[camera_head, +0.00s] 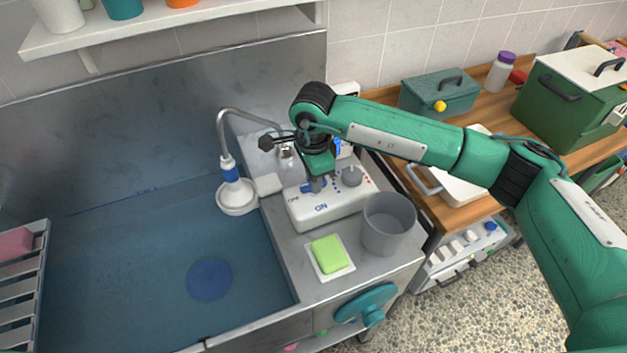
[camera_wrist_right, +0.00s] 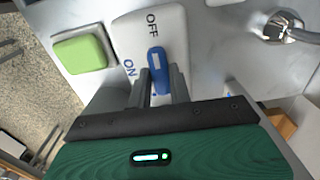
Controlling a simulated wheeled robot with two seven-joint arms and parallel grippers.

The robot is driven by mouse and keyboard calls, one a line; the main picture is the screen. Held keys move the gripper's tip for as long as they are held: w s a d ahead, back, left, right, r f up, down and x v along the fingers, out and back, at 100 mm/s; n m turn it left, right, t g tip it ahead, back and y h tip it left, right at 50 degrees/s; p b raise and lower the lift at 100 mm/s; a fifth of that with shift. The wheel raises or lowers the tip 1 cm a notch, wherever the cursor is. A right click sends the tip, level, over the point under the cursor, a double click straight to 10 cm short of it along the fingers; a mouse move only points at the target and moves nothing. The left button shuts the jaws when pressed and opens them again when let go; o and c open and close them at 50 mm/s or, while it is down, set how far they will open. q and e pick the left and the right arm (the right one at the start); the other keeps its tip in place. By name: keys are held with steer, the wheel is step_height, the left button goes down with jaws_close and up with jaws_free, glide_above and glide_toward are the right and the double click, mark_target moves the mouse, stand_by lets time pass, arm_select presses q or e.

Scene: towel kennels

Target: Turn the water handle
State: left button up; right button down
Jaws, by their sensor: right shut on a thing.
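The blue water handle (camera_head: 307,188) sits on a white control box (camera_head: 330,206) on the steel counter beside the tub. The box carries the words OFF and ON. In the right wrist view the blue handle (camera_wrist_right: 156,61) has a white mark, and its free end points toward the word OFF; ON is to its left. My right gripper (camera_head: 318,184) reaches down onto the box from the right. Its two fingers (camera_wrist_right: 161,84) are closed around the handle's near part. My left gripper is not in view.
A grey knob (camera_head: 351,176) stands beside the handle. A grey cup (camera_head: 388,224) and a green sponge (camera_head: 328,253) on a white dish are in front of the box. The shower head (camera_head: 237,197) hangs at the blue-floored tub (camera_head: 150,262). A wooden counter is at the right.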

stand_by(0.3)
steer(key=c, duration=1.3)
jaws_free()
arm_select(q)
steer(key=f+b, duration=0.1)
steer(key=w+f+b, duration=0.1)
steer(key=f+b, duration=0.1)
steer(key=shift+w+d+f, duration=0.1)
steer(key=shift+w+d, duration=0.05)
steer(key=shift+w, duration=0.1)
arm_select(e)
step_height(320, 180, up, 14)
steer(key=shift+f, duration=0.1)
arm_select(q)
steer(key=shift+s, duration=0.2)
